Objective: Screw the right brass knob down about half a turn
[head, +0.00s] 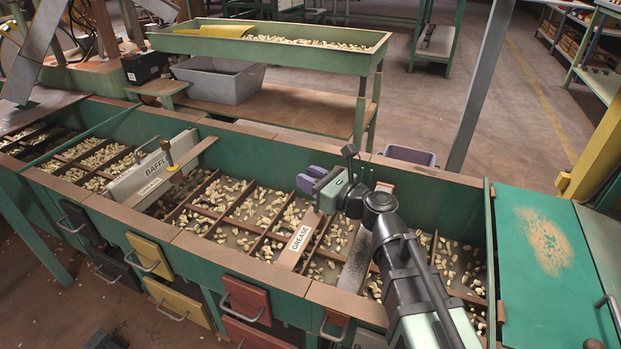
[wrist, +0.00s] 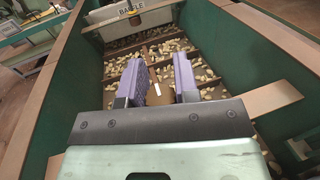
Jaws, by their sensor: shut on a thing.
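My gripper (head: 311,179) is over the right part of the hopper with its purple fingers pointing left. In the wrist view my gripper (wrist: 161,82) is shut on a brownish thing with a small white mark, which I take to be the right brass knob (wrist: 161,97); its outline is hard to make out. In the head view that knob is hidden by the fingers. The board labelled GREASE (head: 313,222) lies across the hopper below my gripper. The left brass knob (head: 167,151) stands upright at the BAFFLE plate (head: 127,186), well away from my gripper.
A grey plate (head: 358,262) crosses the hopper right of the GREASE board. A raised green trough (head: 270,54) stands behind. A green lid (head: 545,285) is at the right. Coloured drawers (head: 247,298) line the front.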

